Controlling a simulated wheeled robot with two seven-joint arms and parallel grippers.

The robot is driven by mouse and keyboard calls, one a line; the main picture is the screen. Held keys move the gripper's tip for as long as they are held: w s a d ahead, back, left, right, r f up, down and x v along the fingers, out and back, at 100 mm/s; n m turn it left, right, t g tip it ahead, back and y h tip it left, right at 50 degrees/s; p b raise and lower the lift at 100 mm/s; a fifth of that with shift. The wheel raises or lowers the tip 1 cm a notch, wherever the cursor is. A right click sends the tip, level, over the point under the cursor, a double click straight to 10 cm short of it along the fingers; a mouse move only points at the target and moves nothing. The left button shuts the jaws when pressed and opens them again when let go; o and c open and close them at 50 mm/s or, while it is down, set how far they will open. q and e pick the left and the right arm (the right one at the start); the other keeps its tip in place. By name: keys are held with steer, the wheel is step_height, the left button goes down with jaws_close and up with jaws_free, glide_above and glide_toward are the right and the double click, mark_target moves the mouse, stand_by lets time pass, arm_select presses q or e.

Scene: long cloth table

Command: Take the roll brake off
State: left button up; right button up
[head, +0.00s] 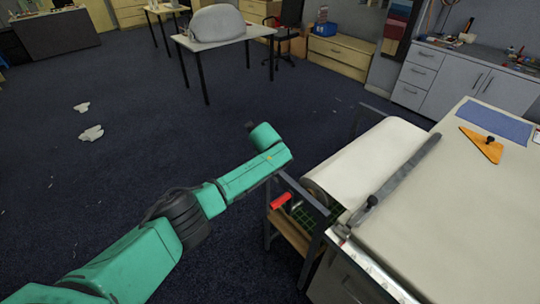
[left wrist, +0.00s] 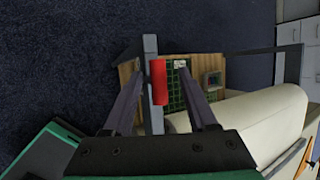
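The red handle (head: 280,201), which looks like the roll brake, sits at the near end of the stand beside the large cream cloth roll (head: 318,192). In the left wrist view the red handle (left wrist: 158,82) shows upright, close to a grey stand post. My left gripper (left wrist: 163,76) is open, its two dark fingers reaching toward the stand with the red handle between them in the picture. I cannot tell how far the handle is from the fingertips, and no grip on it shows. My right gripper is not in view.
The long cloth table (head: 450,235) fills the right side, with a metal bar (head: 400,180) and black knob lying across it. An orange triangle (head: 482,144) and blue cloth (head: 494,122) lie farther back. The stand's grey posts (left wrist: 151,65) crowd the handle.

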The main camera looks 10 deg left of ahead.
arm_select(q)
steer(key=shift+d+r, duration=0.1)
steer(key=shift+r, duration=0.1)
steer(key=shift+s+r, duration=0.1)
steer(key=shift+r, duration=0.15)
steer(key=v, duration=1.3)
steer(key=shift+s+r, duration=0.2)
steer(key=shift+s, duration=0.1)
